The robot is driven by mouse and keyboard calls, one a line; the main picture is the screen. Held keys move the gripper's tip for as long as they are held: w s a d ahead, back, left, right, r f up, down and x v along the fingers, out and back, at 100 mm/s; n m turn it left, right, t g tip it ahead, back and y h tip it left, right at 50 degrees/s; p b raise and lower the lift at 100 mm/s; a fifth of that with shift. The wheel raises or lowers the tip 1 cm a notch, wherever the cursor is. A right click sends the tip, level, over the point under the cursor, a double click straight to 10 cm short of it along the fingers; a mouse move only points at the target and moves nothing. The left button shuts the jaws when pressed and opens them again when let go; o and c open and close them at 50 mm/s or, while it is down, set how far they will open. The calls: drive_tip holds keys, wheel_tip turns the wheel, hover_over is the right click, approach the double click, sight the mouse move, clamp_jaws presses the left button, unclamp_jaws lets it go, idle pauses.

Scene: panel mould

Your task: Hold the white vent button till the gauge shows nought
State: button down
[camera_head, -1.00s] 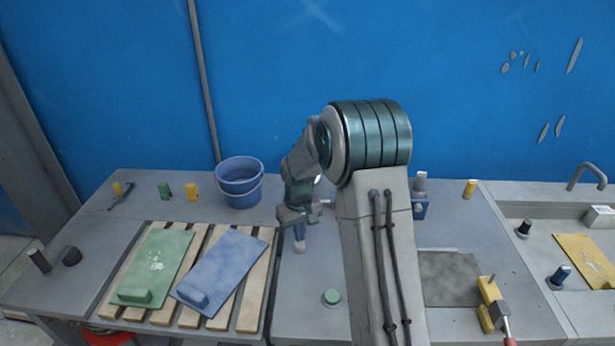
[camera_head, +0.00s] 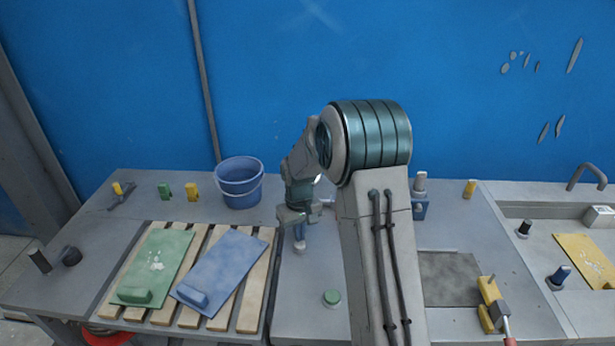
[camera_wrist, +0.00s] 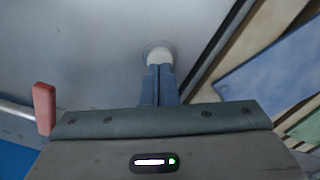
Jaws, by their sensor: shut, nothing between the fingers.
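The white vent button (camera_wrist: 159,56) sits in a round grey collar on the grey bench, in the wrist view. It also shows as a small pale spot in the head view (camera_head: 299,251). My gripper (camera_wrist: 160,68) has its two blue fingers shut together with nothing between them. Their tips point down at the button and overlap its near side in the wrist view. Whether they press it or are just above it, I cannot tell. In the head view my gripper (camera_head: 299,240) is over the same spot. I cannot make out a gauge face or needle; my arm covers part of the bench.
A green button (camera_head: 332,297) is nearer the bench front. A slatted wooden rack with a green panel (camera_head: 160,260) and a blue panel (camera_head: 225,265) lies left. A blue bucket (camera_head: 240,185) stands behind. A red handle (camera_wrist: 44,105) is left in the wrist view.

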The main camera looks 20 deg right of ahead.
drive_tip(key=shift+f, duration=0.2)
drive_tip(key=shift+f+b, duration=0.8)
drive_tip(key=shift+f, duration=0.1)
idle(0.6)
drive_tip(key=shift+r+p, duration=2.25)
drive_tip(key=shift+r, duration=1.35)
